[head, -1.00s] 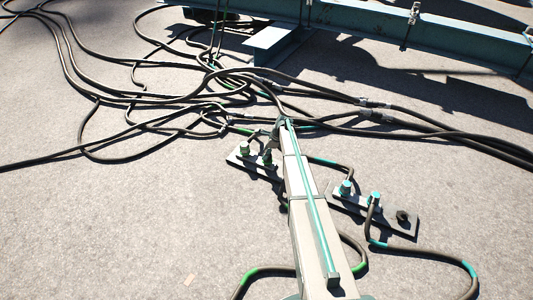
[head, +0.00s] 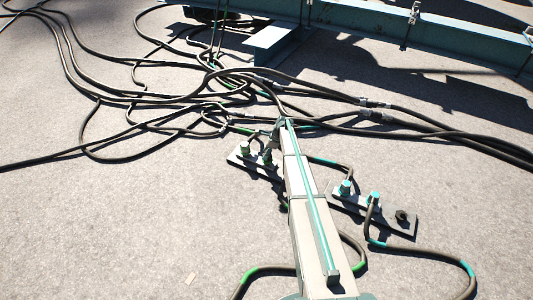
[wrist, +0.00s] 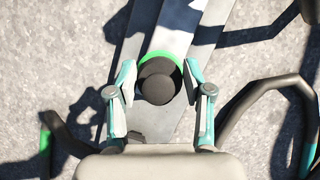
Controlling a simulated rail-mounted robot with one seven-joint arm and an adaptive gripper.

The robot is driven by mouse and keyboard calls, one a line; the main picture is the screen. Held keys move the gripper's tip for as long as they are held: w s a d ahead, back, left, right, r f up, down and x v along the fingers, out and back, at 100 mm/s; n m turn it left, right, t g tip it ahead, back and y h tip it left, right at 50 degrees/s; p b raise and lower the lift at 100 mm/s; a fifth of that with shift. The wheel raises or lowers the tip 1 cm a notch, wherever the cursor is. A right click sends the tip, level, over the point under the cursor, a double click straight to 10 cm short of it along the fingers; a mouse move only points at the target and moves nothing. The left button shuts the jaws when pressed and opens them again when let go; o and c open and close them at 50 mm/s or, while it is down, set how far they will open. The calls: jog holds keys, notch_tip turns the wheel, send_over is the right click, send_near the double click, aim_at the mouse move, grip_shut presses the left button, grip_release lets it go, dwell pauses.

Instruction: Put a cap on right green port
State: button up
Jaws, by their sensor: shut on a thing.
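My gripper (wrist: 160,84) is shut on a round black cap (wrist: 158,88) in the wrist view. The cap is over a green-ringed port (wrist: 172,57), whose green edge shows as an arc beyond the cap. I cannot tell whether the cap is seated on the port or just above it. In the head view, the left plate (head: 238,160) carries two green ports, the left one (head: 245,149) and the right one (head: 267,157), beside my arm. My gripper's fingers are not clear there.
A second plate (head: 385,222) at the right bears two blue-topped ports (head: 345,188) and a black round piece (head: 402,216). Cables (head: 190,100) tangle behind, and others curve close to the plates. A steel beam (head: 450,40) crosses the back. Open ground lies at the left front.

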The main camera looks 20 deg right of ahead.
jog(key=shift+f, duration=0.1)
jog(key=o, duration=1.3)
jog(key=shift+o, duration=0.2)
jog(key=v, duration=1.1)
jog(key=s+a+f+n+g+p, duration=0.2)
jog(key=s+a+n+p, duration=0.15)
jog(key=s+a, duration=0.5)
jog(key=s+a+f+n+g+p, duration=0.15)
jog(key=s+a+n+p, duration=0.35)
jog(key=s, duration=0.7)
jog(key=s+a+f+n+g+p, duration=0.1)
jog(key=s+a+f+n+g, duration=0.1)
jog(key=s+a, duration=0.75)
jog(key=s+a+r+n+g+h+p, duration=0.1)
jog(key=s+a+r+n+g+p, duration=0.1)
jog(key=s, duration=1.1)
jog(key=s+a+r+n+g+h+p, duration=0.1)
jog(key=s+r+n+p, duration=0.3)
jog(key=s, duration=1)
jog(key=s+a+r+n+g+h+p, duration=0.1)
jog(key=s+r+n, duration=0.4)
jog(key=s, duration=0.8)
jog(key=shift+s+a+n+g+h+p, duration=0.4)
jog(key=shift+a+n+g+p, duration=0.45)
jog(key=shift+a+n+p, duration=0.4)
